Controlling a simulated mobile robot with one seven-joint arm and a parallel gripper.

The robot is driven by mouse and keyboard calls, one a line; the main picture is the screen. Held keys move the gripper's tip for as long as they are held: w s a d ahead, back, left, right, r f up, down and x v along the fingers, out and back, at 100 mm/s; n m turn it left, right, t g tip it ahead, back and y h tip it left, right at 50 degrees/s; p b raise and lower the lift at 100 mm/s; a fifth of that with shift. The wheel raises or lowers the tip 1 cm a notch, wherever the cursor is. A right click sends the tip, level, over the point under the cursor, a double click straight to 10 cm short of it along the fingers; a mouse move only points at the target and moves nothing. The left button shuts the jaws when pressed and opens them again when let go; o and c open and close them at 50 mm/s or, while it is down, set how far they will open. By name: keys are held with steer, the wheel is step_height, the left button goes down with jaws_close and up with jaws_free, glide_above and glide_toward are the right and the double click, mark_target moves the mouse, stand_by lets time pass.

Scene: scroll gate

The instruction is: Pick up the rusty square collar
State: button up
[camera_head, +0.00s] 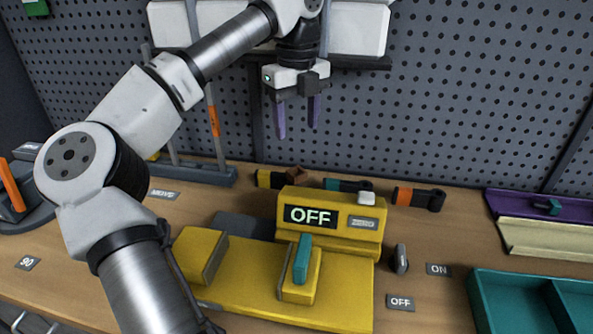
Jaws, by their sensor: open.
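My gripper (298,124) hangs with its two purple fingers pointing down, apart and empty, in front of the pegboard and above the back of the bench. A small rusty-brown piece (302,176) lies on the bench behind the yellow machine, below my gripper. It looks like the rusty square collar, but it is partly hidden and too small to make out its shape fully. My gripper is well clear of it.
The yellow machine (335,228) has an OFF display and a teal lever (302,258). A teal tray (483,300) and purple tray (500,205) are right. The pegboard (450,90) stands behind.

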glide_above(297, 166)
steer(key=s, duration=0.1)
step_height(297, 166, down, 5)
steer(key=shift+s+f+p, duration=0.2)
steer(key=shift+f+p, duration=0.15)
steer(key=shift+f, duration=1.05)
steer(key=shift+s+f+p, duration=0.15)
steer(key=shift+f+p, duration=0.2)
steer(key=shift+f, duration=1)
steer(key=shift+c, duration=0.5)
steer(key=c, duration=1.1)
steer(key=shift+r, duration=0.1)
